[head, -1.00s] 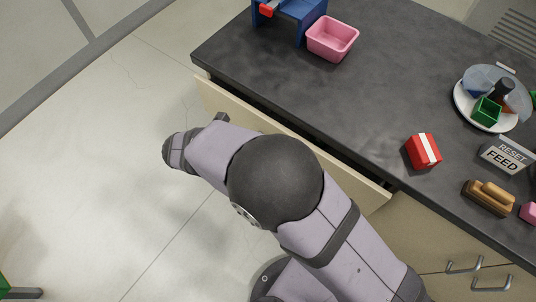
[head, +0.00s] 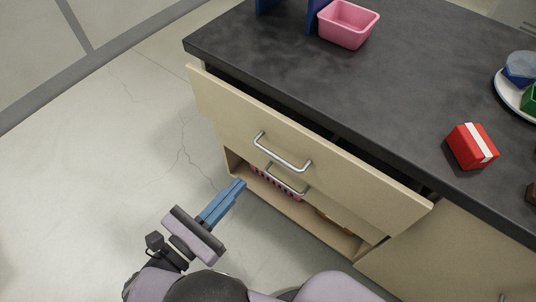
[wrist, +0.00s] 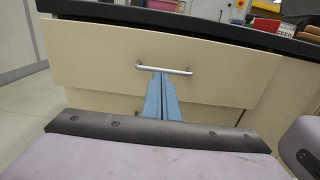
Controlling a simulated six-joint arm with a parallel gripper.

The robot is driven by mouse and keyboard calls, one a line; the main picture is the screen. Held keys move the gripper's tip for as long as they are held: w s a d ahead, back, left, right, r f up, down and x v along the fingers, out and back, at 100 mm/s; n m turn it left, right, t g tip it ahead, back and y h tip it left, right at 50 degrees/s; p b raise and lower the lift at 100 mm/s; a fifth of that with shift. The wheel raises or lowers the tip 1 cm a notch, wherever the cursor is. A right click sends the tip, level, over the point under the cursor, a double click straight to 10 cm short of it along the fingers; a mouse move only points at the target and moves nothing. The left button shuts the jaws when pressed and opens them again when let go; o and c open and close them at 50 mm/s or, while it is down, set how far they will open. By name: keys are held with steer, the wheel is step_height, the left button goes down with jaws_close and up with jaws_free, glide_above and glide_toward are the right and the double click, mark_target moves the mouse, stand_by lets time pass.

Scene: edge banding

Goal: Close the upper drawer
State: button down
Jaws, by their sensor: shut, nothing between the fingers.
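The upper drawer (head: 300,145) has a cream front and stands pulled out, with a dark gap between its front and the countertop. Its silver bar handle (head: 283,154) is in plain view. My gripper (head: 239,186) is shut and empty, its blue fingers together, in front of the cabinet and lower left of the handle in the head view. In the wrist view the upper drawer front (wrist: 100,60) fills the middle. The shut fingers (wrist: 159,76) point at it, their tips just under the handle (wrist: 178,71) in the picture. I cannot tell whether they touch it.
Below is a second handle (head: 287,182) and an open space holding a pink basket (head: 264,180). The dark countertop (head: 270,70) bears a pink bin (head: 348,24), a red box with a white stripe (head: 472,146) and a plate (head: 510,98). The floor at left is clear.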

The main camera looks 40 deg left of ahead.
mark_target(282, 137)
steer(key=w+b, duration=0.2)
steer(key=w, duration=1.1)
steer(key=shift+w+b, duration=0.1)
steer(key=shift+b, duration=0.3)
steer(key=shift+w, duration=0.45)
steer(key=w+p, duration=0.1)
steer(key=w, duration=0.3)
steer(key=shift+w, duration=0.25)
steer(key=shift+r, duration=0.1)
steer(key=shift+r, duration=0.1)
steer(key=s+p, duration=0.1)
steer(key=s, duration=1.3)
steer(key=shift+s+f+p, duration=0.2)
steer(key=shift+p, duration=0.15)
